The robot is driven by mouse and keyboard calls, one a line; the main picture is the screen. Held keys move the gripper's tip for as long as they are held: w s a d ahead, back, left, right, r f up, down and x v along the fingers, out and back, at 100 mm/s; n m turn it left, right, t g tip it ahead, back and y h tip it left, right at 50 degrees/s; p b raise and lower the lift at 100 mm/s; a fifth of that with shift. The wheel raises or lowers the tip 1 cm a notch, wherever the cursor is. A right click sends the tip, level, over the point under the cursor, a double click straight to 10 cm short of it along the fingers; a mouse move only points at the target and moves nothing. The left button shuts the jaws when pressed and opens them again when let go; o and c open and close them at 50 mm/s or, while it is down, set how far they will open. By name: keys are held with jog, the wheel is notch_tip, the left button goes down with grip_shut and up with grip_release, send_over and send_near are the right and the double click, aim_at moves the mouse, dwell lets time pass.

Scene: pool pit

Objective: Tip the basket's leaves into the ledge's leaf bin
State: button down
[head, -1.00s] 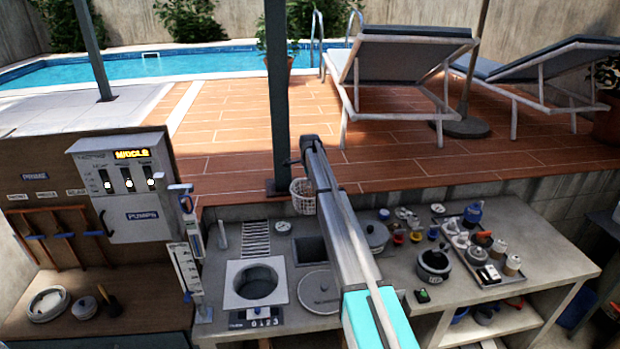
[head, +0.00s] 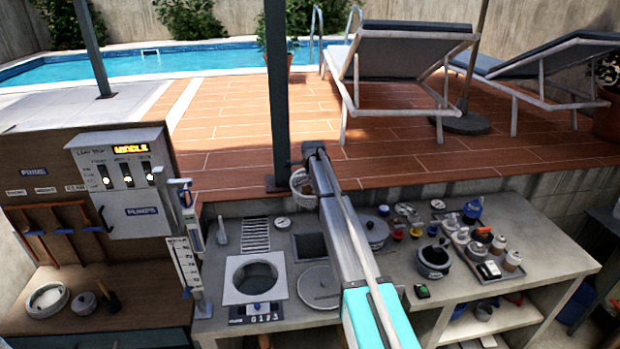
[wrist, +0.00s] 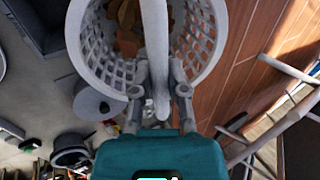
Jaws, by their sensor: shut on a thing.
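My gripper (wrist: 159,95) is shut on the handle of a white mesh basket (wrist: 88,60) in the wrist view. Brown leaves (wrist: 128,18) lie inside the basket. In the head view the basket (head: 300,186) hangs by the dark post above the back of the ledge, tilted and partly hidden by my arm. A dark square opening (head: 308,246) in the ledge, below the basket and partly behind my arm, may be the leaf bin; I cannot tell for sure.
A round well (head: 235,290) with a square rim and a round lid (head: 316,287) are at the front of the ledge (head: 400,262). A pot (head: 433,260) and a tray of bottles stand right. A dark post (head: 278,110) rises close to the basket. The pump box (head: 115,185) is left.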

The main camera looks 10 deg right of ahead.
jog(key=s+f+t+b, duration=0.5)
jog(key=s+t+b, duration=0.8)
jog(key=b, duration=1.9)
jog(key=shift+f+t, duration=0.2)
jog(key=shift+t, duration=2.9)
jog(key=shift+s+r, duration=0.1)
